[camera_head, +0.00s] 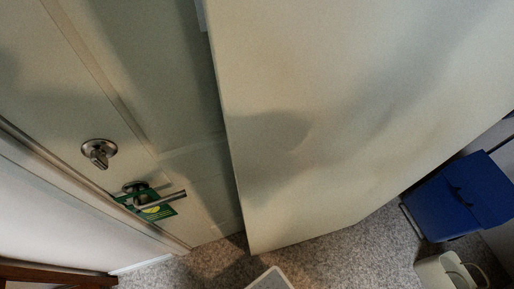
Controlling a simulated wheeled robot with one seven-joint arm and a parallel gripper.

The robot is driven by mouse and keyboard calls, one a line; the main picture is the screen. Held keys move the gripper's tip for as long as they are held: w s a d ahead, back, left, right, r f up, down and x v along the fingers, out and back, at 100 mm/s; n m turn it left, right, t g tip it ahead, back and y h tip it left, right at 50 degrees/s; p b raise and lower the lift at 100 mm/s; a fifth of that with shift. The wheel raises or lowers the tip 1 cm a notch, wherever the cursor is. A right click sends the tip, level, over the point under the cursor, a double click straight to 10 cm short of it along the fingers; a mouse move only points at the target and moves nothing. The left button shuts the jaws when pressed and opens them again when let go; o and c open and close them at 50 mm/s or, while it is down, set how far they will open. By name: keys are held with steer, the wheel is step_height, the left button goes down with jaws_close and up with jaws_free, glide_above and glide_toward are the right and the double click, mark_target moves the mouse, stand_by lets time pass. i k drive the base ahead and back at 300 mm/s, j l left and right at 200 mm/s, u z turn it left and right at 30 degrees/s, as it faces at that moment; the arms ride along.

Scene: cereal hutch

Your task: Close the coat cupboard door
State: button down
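A large plain pale panel (350,110) fills the middle and right. It stands upright, with its near lower corner just above the carpet. It may be the coat cupboard door or the cupboard's side; I cannot tell which. To its left is a cream panelled door (60,90) with a round metal lock (98,152) and a lever handle (160,200). My gripper is not in view.
Speckled grey carpet (345,255) shows below the panel. A blue box (455,200) and a cream bin (440,270) stand at the right. Dark wooden furniture (50,275) is at the lower left. A white rounded edge (270,280) shows at the bottom.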

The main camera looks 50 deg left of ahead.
mark_target(332, 110)
steer(key=u, duration=1.7)
steer(key=k+j+u, duration=0.15)
steer(key=u, duration=0.2)
steer(key=k+j+u, duration=0.3)
steer(key=k+l, duration=0.05)
